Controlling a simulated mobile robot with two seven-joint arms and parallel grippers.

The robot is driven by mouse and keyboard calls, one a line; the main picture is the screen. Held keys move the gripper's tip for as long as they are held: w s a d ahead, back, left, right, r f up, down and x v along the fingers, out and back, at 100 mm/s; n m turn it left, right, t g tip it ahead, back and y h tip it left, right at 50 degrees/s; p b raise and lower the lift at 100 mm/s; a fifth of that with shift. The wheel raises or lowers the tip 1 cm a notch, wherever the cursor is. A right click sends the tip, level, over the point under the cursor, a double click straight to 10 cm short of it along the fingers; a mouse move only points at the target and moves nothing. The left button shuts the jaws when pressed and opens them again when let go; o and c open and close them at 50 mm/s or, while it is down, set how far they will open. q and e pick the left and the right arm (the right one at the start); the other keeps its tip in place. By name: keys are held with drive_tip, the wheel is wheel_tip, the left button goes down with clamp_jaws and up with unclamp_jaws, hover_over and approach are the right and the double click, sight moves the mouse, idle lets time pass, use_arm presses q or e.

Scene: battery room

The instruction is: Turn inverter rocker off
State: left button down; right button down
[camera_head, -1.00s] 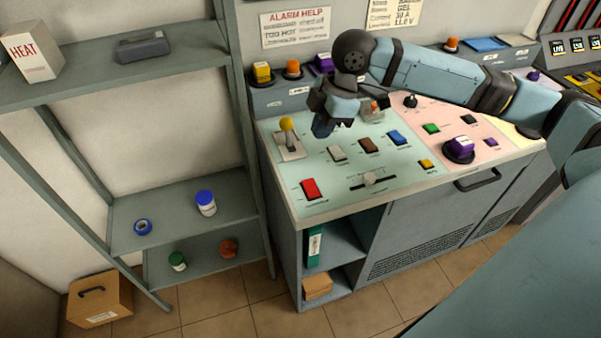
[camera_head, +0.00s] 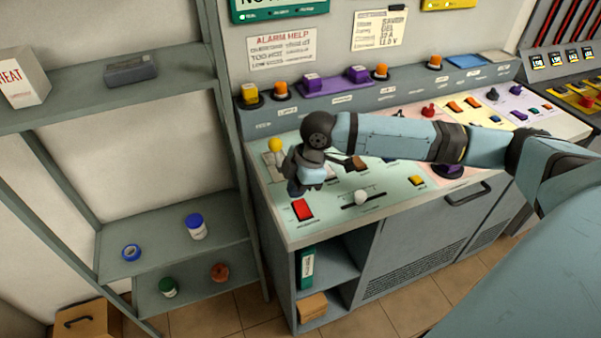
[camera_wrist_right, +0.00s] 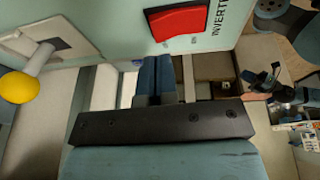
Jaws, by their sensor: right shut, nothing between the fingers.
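The inverter rocker is a red rocker switch (camera_head: 302,209) near the front left corner of the pale green panel (camera_head: 330,212). In the right wrist view the red rocker (camera_wrist_right: 178,22) sits at the top, beside lettering that reads "INVERT". My right gripper (camera_head: 296,189) is over the panel just behind the rocker in the head view. In the right wrist view its blue fingers (camera_wrist_right: 154,78) are together and empty, with their tips a little apart from the rocker in the picture. Whether they touch the panel is unclear. My left gripper cannot be made out.
A yellow-knobbed lever (camera_head: 275,145) stands behind my right gripper. A slider with a pale knob (camera_head: 361,197), a brown switch (camera_head: 356,163) and a yellow button (camera_head: 416,180) lie to the right. Shelves (camera_head: 115,255) stand left of the console.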

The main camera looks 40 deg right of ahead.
drive_tip(key=shift+w+f, duration=0.1)
drive_tip(key=shift+f, duration=0.8)
drive_tip(key=shift+w+r+g+p, duration=0.15)
drive_tip(key=shift+g+p, duration=0.25)
drive_tip(key=shift+p, duration=0.85)
drive_tip(key=shift+w+d+f, duration=0.1)
drive_tip(key=shift+f, duration=0.45)
